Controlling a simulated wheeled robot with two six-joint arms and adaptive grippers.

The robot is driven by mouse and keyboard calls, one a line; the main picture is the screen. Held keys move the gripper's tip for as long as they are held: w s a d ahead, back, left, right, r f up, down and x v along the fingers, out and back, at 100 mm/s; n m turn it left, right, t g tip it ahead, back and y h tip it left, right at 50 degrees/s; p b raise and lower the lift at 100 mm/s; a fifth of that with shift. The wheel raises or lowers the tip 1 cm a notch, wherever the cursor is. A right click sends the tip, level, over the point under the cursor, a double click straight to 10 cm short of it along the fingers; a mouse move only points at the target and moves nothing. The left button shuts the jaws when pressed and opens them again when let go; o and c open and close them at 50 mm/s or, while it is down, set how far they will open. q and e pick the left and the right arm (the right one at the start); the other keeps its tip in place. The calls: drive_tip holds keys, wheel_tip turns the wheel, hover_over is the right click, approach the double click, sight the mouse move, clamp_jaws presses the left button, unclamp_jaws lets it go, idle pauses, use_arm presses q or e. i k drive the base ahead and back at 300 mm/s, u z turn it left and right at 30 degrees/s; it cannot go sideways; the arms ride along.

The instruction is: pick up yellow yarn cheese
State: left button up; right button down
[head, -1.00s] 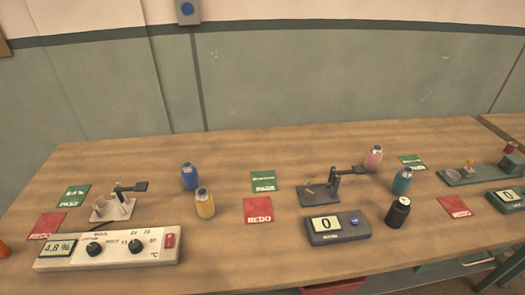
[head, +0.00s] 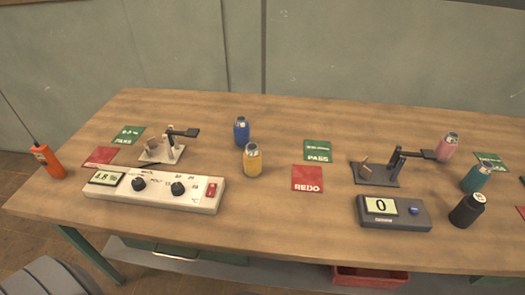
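The yellow yarn cheese (head: 253,160) is a small upright yellow spool-like cylinder with a pale, dark-centred top. It stands on the wooden table (head: 270,225), just in front of and slightly right of a blue one (head: 241,132). Nothing covers it. Neither of my grippers is visible in the head view.
A white control box (head: 155,190) and a small metal stand (head: 163,149) are to its left. Red (head: 307,178) and green (head: 317,150) cards lie to its right, then a grey meter (head: 394,213). Pink (head: 447,147), teal (head: 477,177) and black (head: 467,210) cylinders stand farther right. An orange handheld device (head: 48,162) is at the left edge.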

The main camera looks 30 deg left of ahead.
sight(252, 156)
drive_tip(key=u, duration=2.2)
drive_tip(key=k, duration=1.25)
drive_tip(key=z, duration=1.75)
drive_tip(key=i, duration=0.5)
